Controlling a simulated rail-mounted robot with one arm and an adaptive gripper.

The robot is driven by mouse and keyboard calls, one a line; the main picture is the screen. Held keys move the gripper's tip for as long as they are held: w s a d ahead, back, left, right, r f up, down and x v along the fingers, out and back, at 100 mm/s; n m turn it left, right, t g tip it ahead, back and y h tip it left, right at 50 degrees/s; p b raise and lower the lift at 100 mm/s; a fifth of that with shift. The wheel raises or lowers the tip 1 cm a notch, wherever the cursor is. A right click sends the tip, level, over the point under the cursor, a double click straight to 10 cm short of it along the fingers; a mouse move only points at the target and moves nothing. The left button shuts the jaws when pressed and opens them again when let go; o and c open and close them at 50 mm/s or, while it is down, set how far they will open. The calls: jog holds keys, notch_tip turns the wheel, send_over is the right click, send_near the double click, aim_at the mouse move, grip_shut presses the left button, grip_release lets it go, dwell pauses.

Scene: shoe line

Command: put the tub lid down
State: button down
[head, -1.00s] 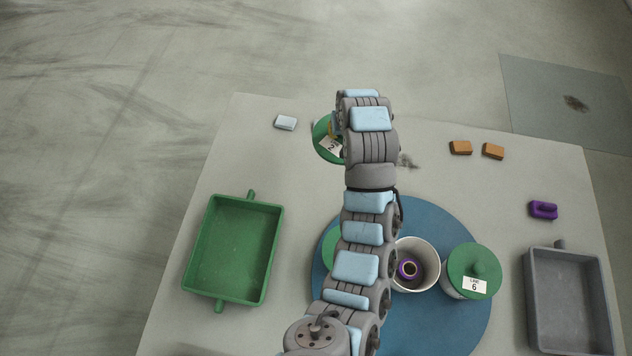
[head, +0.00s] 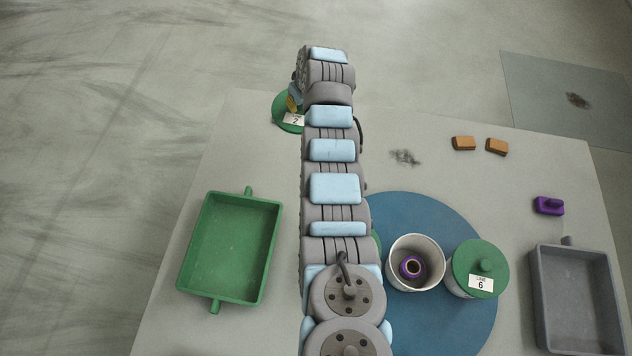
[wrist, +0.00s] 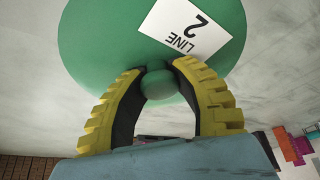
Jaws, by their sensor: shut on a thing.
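The green tub lid (head: 282,122) is round with a white "LINE 2" label and a central knob. My gripper (wrist: 158,72) has yellow ribbed fingers, shut around the knob (wrist: 160,85) in the wrist view. In the head view, the lid shows at the far end of my arm, over the table's far left part; most of the gripper is hidden by the arm. I cannot tell how high the lid is above the table. A white open tub (head: 390,270) stands on the blue round mat (head: 420,215) with a purple spool (head: 412,267) inside.
A tub with a green "LINE 6" lid (head: 481,262) stands beside the open tub. Something green on the mat is mostly hidden by my arm. A green tray (head: 235,245) is left, a grey tray (head: 577,300) right. Orange blocks (head: 464,143) and a purple block (head: 548,205) lie right.

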aim_at(288, 109)
jog(key=shift+a+f, duration=0.15)
jog(key=shift+a, duration=0.35)
jog(key=shift+a+n, duration=0.25)
jog(key=shift+n, duration=0.05)
jog(key=shift+a+f+b, duration=0.25)
jog(key=shift+a+b, duration=0.05)
jog(key=shift+a, duration=0.05)
jog(key=shift+s+a+f+n, duration=0.2)
jog(key=shift+s+a+n, duration=0.05)
jog(key=shift+a+n, duration=0.1)
jog(key=shift+a+f, duration=0.1)
jog(key=shift+a, duration=0.15)
